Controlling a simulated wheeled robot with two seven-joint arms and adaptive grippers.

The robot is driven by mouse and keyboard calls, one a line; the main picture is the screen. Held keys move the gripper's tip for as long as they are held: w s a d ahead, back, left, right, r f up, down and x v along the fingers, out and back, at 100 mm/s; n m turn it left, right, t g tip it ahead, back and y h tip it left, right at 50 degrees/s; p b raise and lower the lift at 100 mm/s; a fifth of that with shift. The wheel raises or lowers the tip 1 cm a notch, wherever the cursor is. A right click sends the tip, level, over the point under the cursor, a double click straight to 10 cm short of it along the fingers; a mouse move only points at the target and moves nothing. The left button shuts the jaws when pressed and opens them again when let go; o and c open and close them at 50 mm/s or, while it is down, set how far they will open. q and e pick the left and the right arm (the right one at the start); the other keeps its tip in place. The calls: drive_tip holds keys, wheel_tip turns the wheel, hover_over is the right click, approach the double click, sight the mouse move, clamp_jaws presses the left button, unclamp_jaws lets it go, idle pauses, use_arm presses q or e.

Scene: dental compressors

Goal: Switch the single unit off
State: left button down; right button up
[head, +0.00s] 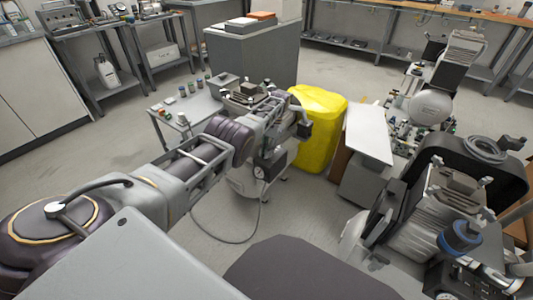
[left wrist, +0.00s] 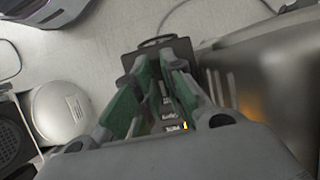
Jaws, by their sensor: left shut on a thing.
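The single unit (head: 245,185) is a small compressor with a pale tank and a round gauge, standing on the floor left of the yellow bin. My left arm reaches over it, and my left gripper (head: 284,128) is at its upper part, hiding much of it. In the left wrist view, the green-padded fingers of my left gripper (left wrist: 164,68) are closed in on a black switch box (left wrist: 182,48) with labels between them. The switch's own position cannot be made out. My right gripper is not in view.
A yellow bin (head: 318,122) stands close right of the unit. A small table (head: 190,108) with bottles is behind it on the left. Larger compressors (head: 440,215) crowd the right. A hose (head: 225,240) lies on the floor; the floor at left is clear.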

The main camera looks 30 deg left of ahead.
use_arm(q)
drive_tip(key=c, duration=1.5)
unclamp_jaws()
